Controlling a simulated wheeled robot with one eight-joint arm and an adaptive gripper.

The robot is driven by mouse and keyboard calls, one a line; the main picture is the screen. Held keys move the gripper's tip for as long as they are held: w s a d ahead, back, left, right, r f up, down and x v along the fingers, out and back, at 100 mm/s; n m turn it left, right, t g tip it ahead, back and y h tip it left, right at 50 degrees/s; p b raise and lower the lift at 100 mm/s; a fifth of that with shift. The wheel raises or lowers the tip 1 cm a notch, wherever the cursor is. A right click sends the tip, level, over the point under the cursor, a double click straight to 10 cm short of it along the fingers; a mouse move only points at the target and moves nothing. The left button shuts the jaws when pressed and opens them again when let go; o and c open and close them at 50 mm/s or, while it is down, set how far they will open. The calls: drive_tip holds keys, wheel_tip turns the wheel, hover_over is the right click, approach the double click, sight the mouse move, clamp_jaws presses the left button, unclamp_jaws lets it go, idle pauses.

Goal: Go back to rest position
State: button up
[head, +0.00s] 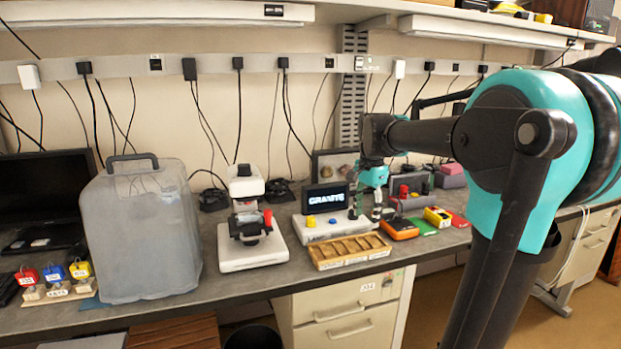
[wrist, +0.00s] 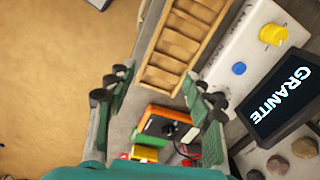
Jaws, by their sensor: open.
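My gripper (head: 366,208) hangs over the bench in the head view, beside the display that reads GRANITE (head: 326,198). In the wrist view my gripper (wrist: 158,86) has its two fingers spread wide, with nothing held between them. The white console (head: 325,228) with a yellow knob and a blue button stands just left of the fingers in the head view. The wooden compartment tray (head: 349,251) lies in front of it. In the wrist view the tray (wrist: 178,50) shows between and beyond the fingers, and its visible compartments look empty.
An orange device (head: 399,229), a green item (head: 422,228) and a yellow item (head: 437,216) lie to the right. A microscope-like instrument (head: 250,228) stands left of the console. A large translucent cover (head: 141,232) and small colored padlocks (head: 53,274) are farther left. A shelf runs overhead.

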drive_tip(key=s+d+f+n+t, duration=0.1)
drive_tip(key=s+f+n, duration=0.5)
drive_tip(key=s+f, duration=0.4)
drive_tip(key=s+d+f+n+t, duration=0.2)
drive_tip(key=s+f+n, duration=0.4)
drive_tip(key=s+f, duration=0.3)
wheel_tip(320, 180, down, 4)
drive_tip(key=shift+s+d+r+t, duration=0.1)
drive_tip(key=shift+s+d+t, duration=0.05)
drive_tip(key=shift+s+t, duration=0.2)
drive_tip(key=shift+c, duration=0.5)
